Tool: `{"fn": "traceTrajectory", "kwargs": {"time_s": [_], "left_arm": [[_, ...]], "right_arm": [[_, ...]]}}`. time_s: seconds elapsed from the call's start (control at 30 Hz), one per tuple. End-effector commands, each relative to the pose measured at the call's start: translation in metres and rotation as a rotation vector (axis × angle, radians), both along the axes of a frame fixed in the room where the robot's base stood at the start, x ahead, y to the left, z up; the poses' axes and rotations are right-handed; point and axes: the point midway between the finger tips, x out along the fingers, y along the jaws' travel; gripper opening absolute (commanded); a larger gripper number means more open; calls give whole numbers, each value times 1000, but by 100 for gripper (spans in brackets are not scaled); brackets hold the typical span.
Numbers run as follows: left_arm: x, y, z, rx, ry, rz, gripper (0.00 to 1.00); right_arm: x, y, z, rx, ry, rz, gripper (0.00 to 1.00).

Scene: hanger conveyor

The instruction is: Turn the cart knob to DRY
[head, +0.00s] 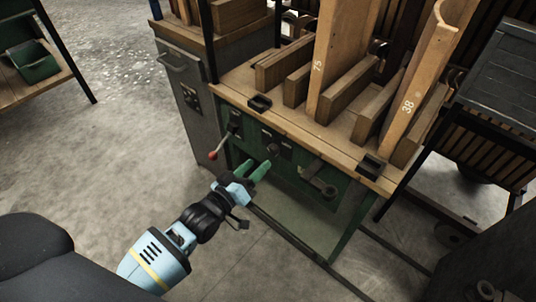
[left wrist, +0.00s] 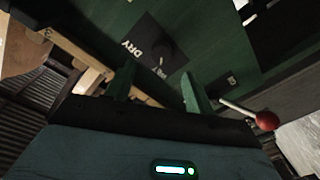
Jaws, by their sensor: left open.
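The cart (head: 300,200) has a green front panel. In the left wrist view a black plate (left wrist: 150,45) on that panel carries the white word DRY and a second label too small to read. A dark knob (left wrist: 163,58) seems to lie between the labels; its pointing direction is hard to tell. The plate probably also shows in the head view (head: 277,143). My left gripper (head: 258,172) has green fingers, apart and empty, pointing at the panel just below the plate. In the left wrist view the fingers (left wrist: 160,90) stand either side of the plate's lower end, apparently not touching the knob. My right gripper is not in view.
A lever with a red ball (left wrist: 267,120) sticks out left of the plate in the head view. A round grey fitting (head: 322,183) is to its right. Wooden boards (head: 330,50) stand on the cart top. The floor (head: 130,130) at left is clear.

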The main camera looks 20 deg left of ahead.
Motion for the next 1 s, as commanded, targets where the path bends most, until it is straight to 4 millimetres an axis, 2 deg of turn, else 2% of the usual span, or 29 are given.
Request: {"fn": "traceTrajectory", "kwargs": {"time_s": [0.2, 0.4, 0.8, 1.0], "left_arm": [[33, -10, -2, 2, -1, 0, 54], [52, -16, -2, 1, 1, 0, 54], [58, -17, -1, 2, 2, 0, 54], [58, -17, -1, 2, 2, 0, 28]], "right_arm": [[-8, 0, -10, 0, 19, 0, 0], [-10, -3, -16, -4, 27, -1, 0], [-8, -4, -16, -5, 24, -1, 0], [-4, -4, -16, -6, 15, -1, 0]]}}
